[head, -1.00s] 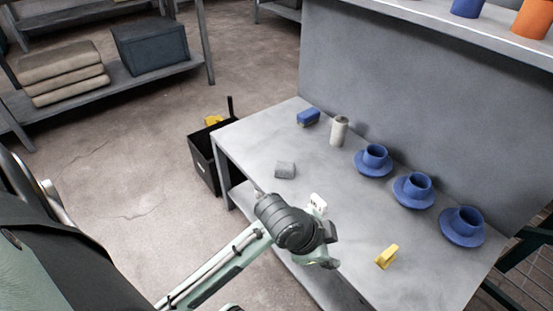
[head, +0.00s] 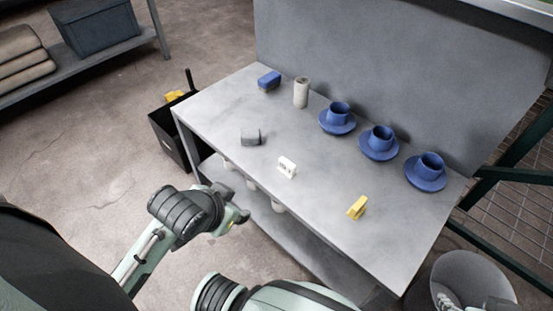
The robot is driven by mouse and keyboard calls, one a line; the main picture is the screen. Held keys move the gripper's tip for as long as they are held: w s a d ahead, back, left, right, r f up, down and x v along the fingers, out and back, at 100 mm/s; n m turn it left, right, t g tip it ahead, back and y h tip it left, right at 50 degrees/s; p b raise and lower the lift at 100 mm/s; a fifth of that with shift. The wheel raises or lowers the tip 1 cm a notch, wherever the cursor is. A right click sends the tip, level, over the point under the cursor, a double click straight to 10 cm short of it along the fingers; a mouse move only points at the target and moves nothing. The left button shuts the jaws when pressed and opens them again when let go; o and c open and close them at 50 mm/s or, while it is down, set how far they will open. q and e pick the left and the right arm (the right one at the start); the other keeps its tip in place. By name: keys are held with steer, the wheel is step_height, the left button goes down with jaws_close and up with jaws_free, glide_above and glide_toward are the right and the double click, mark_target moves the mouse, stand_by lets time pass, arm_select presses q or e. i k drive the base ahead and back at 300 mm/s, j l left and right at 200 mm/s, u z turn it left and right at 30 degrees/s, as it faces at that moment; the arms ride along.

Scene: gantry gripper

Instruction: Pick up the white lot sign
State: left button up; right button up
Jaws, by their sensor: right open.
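The white lot sign (head: 287,167) stands on the grey table near its front edge, with dark marks on its face. It is in full view in the head view.
On the table (head: 330,215) are a grey block (head: 251,137), a blue block (head: 269,80), a pale cylinder (head: 301,93), blue cups on saucers (head: 379,145) and a yellow clip-like piece (head: 357,208). A black bin (head: 167,138) stands left; a round grey bin (head: 475,268) stands lower right.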

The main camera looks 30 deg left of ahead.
mark_target(286, 168)
steer(key=z, duration=0.4)
steer(key=k+j+z, duration=0.1)
steer(key=j+z, duration=0.25)
steer(key=k+j+z, duration=0.1)
steer(key=j+z, duration=0.2)
steer(key=k+j+z, duration=0.15)
steer(key=z, duration=0.2)
steer(key=k+j+z, duration=0.15)
steer(key=k+j, duration=0.2)
steer(key=j, duration=0.15)
steer(key=k+j+z, duration=0.15)
steer(key=k+j, duration=0.25)
steer(key=i+j, duration=0.15)
steer(key=j, duration=0.25)
steer(key=i+j, duration=0.1)
steer(key=j, duration=0.3)
